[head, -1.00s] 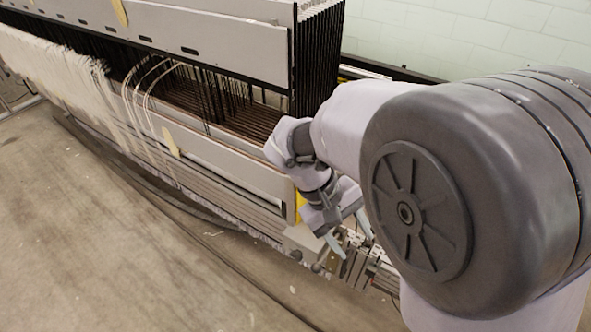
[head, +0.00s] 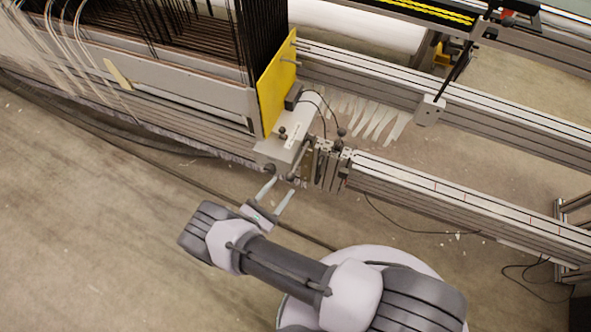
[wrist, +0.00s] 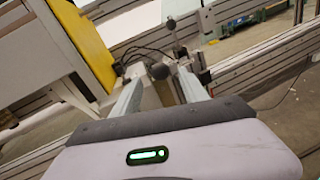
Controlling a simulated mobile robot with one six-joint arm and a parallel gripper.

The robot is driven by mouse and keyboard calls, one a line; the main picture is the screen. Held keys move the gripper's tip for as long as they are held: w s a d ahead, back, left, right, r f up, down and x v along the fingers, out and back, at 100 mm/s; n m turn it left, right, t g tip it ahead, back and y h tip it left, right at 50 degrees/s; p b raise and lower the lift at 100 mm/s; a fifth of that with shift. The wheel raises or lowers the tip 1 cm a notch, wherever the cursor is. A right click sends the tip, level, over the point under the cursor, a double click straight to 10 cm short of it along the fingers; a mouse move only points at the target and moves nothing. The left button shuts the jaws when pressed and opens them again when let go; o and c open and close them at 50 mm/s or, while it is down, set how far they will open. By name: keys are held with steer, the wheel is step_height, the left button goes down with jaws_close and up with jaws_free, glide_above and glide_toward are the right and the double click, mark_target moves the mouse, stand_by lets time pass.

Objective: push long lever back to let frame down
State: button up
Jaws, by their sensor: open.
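My gripper (head: 281,187) is open, in front of the end mechanism of the loom in the head view. In the wrist view, its two pale fingers (wrist: 160,68) reach toward the mechanism, with dark knobbed parts between and beyond their tips; contact cannot be told. A dark ball knob on a short rod (head: 342,131) stands up from the mechanism; it also shows in the wrist view (wrist: 171,24). Several small knobs sit close together, so I cannot tell for certain which is the long lever. The frame (head: 190,88) stands at upper left with dark upright wires.
A yellow plate (head: 277,85) closes the frame's end. A metal rail (head: 470,210) runs right from the mechanism, and a second rail (head: 385,80) lies behind.

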steer(key=b, duration=0.1)
glide_toward(301, 157)
steer(key=w+d+r, duration=0.1)
steer(key=w+d, duration=0.2)
steer(key=d, duration=0.1)
steer(key=shift+s, duration=0.2)
jaws_close()
stand_by(1.1)
